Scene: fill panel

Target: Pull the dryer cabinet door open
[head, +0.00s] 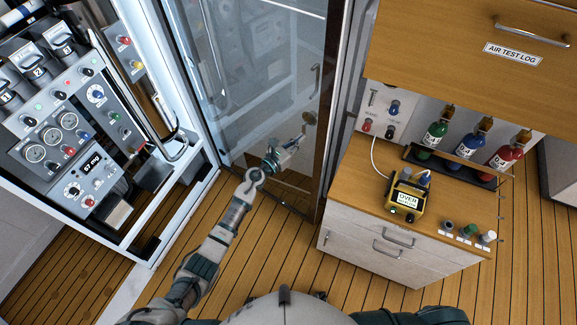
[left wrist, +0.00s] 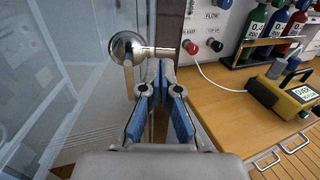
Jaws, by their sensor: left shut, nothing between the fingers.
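The glass dryer cabinet door (head: 260,75) fills the upper middle of the head view, and its pane also shows on the left in the left wrist view (left wrist: 60,80). A shiny round metal knob with a short bar (left wrist: 127,46) is on the door near its edge; it is small in the head view (head: 309,117). My left gripper (head: 296,141) is shut and empty, just below the knob. In the left wrist view its blue-padded fingers (left wrist: 163,80) point at the bar; I cannot tell if they touch it. I cannot tell whether the door is ajar. My right gripper is out of view.
On the right stands a wooden-topped cabinet (head: 350,190) with a yellow meter (head: 406,197) and several bottles in a rack. An instrument panel rack (head: 75,145) stands on the left. Bare plank floor (head: 290,250) lies between.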

